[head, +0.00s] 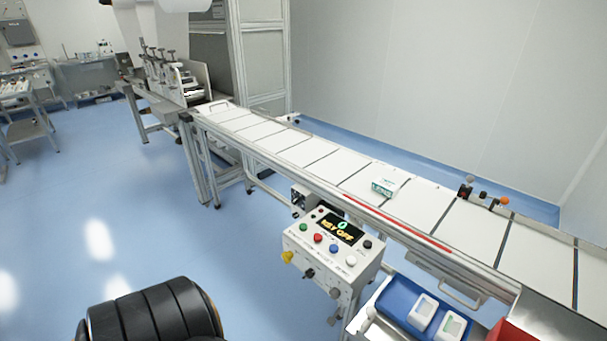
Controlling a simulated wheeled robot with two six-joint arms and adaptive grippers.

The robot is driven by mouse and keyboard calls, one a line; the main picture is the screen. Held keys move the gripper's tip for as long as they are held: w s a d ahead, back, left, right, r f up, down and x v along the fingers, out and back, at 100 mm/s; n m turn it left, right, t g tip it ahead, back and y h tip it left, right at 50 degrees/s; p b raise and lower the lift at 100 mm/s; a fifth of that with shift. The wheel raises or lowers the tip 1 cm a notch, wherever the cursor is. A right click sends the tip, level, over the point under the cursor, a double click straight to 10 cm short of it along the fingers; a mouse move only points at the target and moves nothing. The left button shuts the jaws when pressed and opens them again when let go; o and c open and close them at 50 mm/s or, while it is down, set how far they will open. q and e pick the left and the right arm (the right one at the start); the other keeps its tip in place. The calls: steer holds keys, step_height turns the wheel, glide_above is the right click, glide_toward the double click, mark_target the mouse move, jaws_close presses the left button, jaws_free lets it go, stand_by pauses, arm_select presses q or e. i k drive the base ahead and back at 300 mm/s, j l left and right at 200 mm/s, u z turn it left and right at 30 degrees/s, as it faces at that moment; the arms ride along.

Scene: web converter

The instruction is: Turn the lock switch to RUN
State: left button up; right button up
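The control box (322,262) is a pale panel mounted at the front side of the conveyor. Coloured buttons sit around the screen: green, red, blue, white and black. On the box's front face are a yellow knob (288,257), a small black switch (308,273) and a grey-black knob (335,293). I cannot tell which of these is the lock switch, and no RUN label is readable. Neither of my grippers shows. A black ribbed part at the bottom left seems to be mine.
The conveyor (320,150) runs from back left to front right and carries a small white-green box (383,187). A blue tray (396,301) with white items stands right of the control box. A red bin (510,332) is at bottom right. The blue floor (150,200) at left is clear.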

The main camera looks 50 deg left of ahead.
mark_target(287, 256)
steer(key=u, duration=1.15)
steer(key=i+j, duration=0.1)
steer(key=j, duration=1.75)
steer(key=i+j, duration=0.15)
steer(key=j, duration=0.8)
